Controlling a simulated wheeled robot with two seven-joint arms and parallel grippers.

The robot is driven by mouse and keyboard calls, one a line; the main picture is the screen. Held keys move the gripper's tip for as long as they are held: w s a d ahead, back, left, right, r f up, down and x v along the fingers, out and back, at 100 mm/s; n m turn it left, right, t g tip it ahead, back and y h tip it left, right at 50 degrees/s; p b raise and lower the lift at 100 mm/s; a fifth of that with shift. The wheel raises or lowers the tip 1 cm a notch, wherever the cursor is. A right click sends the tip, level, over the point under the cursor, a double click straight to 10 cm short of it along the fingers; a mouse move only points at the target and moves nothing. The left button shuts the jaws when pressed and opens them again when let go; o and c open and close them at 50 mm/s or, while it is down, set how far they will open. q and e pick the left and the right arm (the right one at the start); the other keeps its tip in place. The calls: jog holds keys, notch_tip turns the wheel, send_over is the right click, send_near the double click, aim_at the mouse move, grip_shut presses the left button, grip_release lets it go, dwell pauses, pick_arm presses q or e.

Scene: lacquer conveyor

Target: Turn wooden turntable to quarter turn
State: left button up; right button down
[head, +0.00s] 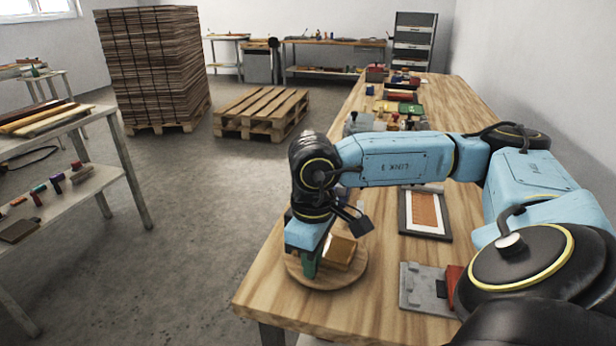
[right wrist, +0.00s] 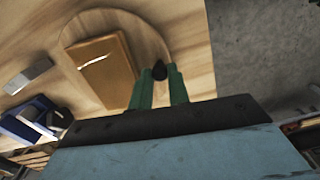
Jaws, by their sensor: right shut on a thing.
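The wooden turntable (head: 338,281) is a round disc at the near left end of the long wooden table. A brown-gold block (head: 342,252) lies on it; in the right wrist view the block (right wrist: 108,68) has a bright streak on top. My right gripper (head: 309,270) reaches down at the turntable's left edge. The fingers hide part of the knob. My left gripper is not in view.
A framed orange panel (head: 425,213) and a grey fixture (head: 423,288) lie on the table to the right. Several small items stand farther back. A pallet (head: 262,112) and a stack of brown sheets (head: 153,62) stand on the floor. A shelf (head: 75,195) stands at left.

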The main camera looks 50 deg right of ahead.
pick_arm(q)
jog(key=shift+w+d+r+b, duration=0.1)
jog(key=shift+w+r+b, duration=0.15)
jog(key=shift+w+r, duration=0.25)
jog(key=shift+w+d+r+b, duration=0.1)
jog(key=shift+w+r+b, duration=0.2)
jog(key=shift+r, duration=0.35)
pick_arm(e)
jog(key=shift+s+d+n, duration=0.2)
jog(key=shift+s+n, duration=0.25)
jog(key=shift+n, duration=0.35)
jog(key=c, duration=1.6)
grip_release()
